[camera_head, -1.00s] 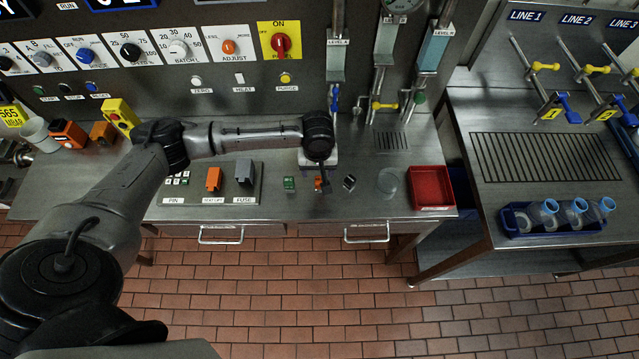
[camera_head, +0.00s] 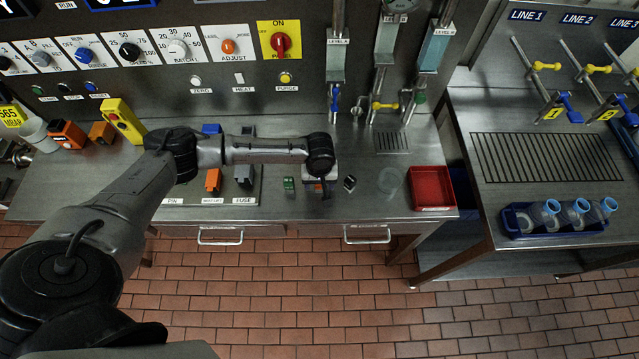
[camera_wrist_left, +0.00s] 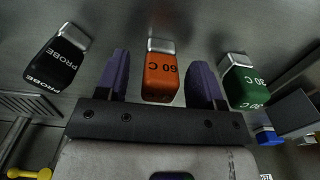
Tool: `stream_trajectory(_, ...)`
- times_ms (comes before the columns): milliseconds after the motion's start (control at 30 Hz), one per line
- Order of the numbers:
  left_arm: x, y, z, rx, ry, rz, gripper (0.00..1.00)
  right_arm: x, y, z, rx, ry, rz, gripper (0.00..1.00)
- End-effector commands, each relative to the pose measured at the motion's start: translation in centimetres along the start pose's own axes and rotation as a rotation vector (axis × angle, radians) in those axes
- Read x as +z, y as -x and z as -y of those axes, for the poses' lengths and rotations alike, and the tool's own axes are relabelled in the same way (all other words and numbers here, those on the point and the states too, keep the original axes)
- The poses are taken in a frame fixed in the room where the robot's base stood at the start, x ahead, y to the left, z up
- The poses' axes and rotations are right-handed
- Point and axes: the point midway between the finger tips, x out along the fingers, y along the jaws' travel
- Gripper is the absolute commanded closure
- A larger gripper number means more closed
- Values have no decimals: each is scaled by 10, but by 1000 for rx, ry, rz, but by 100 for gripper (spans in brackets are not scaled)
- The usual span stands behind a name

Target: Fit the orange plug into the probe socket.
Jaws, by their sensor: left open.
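The orange plug (camera_wrist_left: 159,78), marked 60 C with a silver end, lies on the steel bench in the left wrist view. My left gripper (camera_wrist_left: 161,82) is open, with one purple finger on each side of the plug and gaps beside it. In the head view my left gripper (camera_head: 323,192) is low at the bench front and mostly hides the plug. A black block (camera_wrist_left: 57,62) marked PROBE with a silver end lies on one side; it also shows in the head view (camera_head: 349,183). I cannot make out a probe socket. My right gripper is not in view.
A green block (camera_wrist_left: 243,85) marked 30 C lies on the other side of the orange plug. A socket board (camera_head: 222,187) stands to the left. A clear glass (camera_head: 390,180) and a red tray (camera_head: 431,187) are to the right.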

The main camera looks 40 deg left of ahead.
Motion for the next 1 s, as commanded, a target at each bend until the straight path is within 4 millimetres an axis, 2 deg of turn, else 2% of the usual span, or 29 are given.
stream_trajectory(133,0,0,0,0,0,0,40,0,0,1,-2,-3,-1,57)
stream_trajectory(667,0,0,0,0,0,1,91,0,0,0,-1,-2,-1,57)
stream_trajectory(1000,0,4,0,1,0,0,92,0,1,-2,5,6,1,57)
